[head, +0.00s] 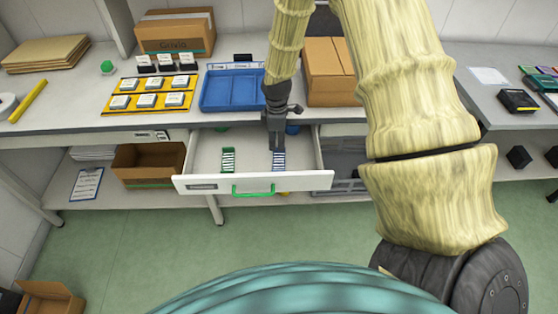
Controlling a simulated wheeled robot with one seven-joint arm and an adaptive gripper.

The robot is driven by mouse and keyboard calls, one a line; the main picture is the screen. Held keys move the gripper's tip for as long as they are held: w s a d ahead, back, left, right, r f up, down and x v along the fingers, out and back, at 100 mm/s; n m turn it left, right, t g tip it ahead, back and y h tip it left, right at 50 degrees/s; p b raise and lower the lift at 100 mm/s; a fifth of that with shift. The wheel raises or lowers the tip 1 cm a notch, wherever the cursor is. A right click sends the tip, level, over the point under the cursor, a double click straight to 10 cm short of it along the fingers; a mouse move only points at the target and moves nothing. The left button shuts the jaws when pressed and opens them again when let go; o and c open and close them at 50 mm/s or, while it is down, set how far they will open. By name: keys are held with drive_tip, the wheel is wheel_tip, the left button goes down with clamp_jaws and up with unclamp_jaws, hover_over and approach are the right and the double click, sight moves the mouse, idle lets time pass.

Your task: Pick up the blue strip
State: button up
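The blue strip (279,160) is a small blue-and-white striped piece lying in the open white drawer (253,181), toward its right side. My gripper (276,145) points down into the drawer from above and sits right at the far end of the blue strip. Its fingers are small and dark here, and I cannot tell whether they are open, shut or touching the strip. A similar green-and-white strip (227,160) lies in the left part of the drawer, apart from my gripper.
The drawer's front has a green handle (253,191). On the table above stand a blue tray (232,104), a yellow rack (118,107) of small bottles or boxes, and cardboard boxes (175,32). An open carton (148,163) stands on the shelf left of the drawer. The drawer's middle is clear.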

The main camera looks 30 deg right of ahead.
sight(279, 161)
drive_tip(key=shift+f+p, duration=0.3)
drive_tip(key=shift+f, duration=1.3)
drive_tip(key=shift+c, duration=0.3)
clamp_jaws()
